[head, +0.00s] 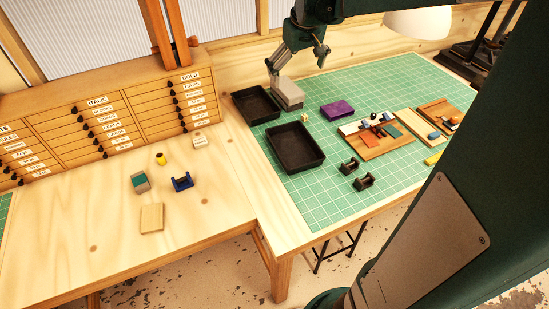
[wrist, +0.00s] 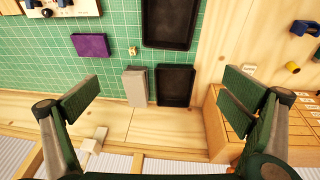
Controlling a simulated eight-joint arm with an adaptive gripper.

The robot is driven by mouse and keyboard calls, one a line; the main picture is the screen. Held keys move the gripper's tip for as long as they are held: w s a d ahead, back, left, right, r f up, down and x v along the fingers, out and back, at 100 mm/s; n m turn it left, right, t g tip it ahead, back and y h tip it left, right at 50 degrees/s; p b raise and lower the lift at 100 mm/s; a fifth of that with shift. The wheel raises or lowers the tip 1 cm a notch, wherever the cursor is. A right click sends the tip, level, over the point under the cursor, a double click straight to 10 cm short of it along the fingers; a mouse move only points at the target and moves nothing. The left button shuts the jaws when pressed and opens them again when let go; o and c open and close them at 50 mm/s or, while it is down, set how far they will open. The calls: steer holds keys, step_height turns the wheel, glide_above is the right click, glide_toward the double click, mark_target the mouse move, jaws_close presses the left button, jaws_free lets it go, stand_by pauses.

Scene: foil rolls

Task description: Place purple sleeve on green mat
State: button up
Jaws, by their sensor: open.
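The purple sleeve (head: 337,109) lies flat on the green gridded mat (head: 322,192), behind the wooden boards. In the wrist view the sleeve (wrist: 90,45) is at the upper left, with bare mat (wrist: 55,65) around it. My gripper (head: 298,66) is above the back of the mat, over the grey box and to the left of the sleeve in the head view. In the wrist view my gripper (wrist: 163,84) has its fingers wide apart with nothing between them in its grasp.
A grey box (head: 288,92) stands beside a small black tray (head: 256,116). A larger black tray (head: 295,165) is in front. Wooden boards with small parts (head: 385,150) and two black holders (head: 364,182) occupy the right side.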

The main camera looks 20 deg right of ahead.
steer(key=s+a+r+t, duration=0.2)
steer(key=s+a, duration=1)
steer(key=s, duration=0.1)
steer(key=s+a+f+t, duration=0.1)
steer(key=s+a+f, duration=0.2)
steer(key=s+a, duration=0.2)
steer(key=s+a+f+t+y, duration=0.1)
steer(key=s+a+f, duration=0.2)
steer(key=s, duration=0.7)
steer(key=shift+a+f, duration=0.2)
steer(key=shift+a, duration=0.7)
